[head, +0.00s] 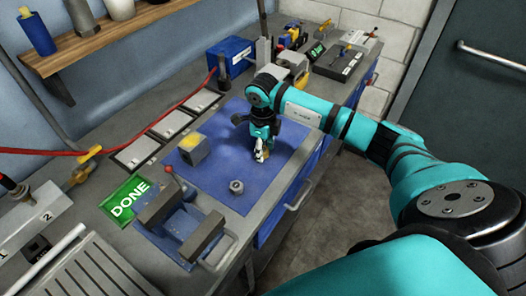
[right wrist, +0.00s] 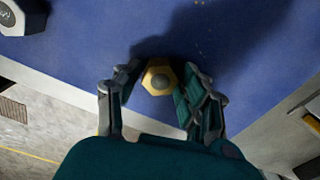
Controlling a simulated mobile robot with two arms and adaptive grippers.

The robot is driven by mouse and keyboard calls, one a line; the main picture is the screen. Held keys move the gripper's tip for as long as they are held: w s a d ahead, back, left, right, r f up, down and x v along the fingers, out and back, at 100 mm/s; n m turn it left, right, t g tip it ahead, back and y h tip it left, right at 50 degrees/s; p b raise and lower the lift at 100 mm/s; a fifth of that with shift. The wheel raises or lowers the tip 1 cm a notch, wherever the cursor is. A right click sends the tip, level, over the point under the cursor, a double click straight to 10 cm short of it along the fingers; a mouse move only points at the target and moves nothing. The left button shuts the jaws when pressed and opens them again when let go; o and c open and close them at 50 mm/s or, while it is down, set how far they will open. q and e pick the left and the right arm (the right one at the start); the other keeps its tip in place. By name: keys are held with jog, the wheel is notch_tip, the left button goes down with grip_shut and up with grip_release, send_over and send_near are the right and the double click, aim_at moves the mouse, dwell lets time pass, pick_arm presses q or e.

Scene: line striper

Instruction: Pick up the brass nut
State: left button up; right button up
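The brass nut (right wrist: 159,78) is a yellow hexagon with a dark round centre, on the blue mat in the right wrist view. In the head view it is mostly hidden by my right gripper (head: 262,154), which points down over the mat. In the right wrist view the fingers of my right gripper (right wrist: 160,82) stand apart on either side of the nut, with narrow gaps. Contact with the nut is not clear. My left gripper is not in view.
A grey nut (head: 236,187) lies on the blue mat (head: 225,140), left of my right gripper. A grey block with a yellow top (head: 194,148) stands further left. A blue vise (head: 185,222) and green DONE sign (head: 127,200) are nearby. Bare mat surrounds the gripper.

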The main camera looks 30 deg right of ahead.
jog(key=c, duration=0.7)
jog(key=shift+r, duration=0.1)
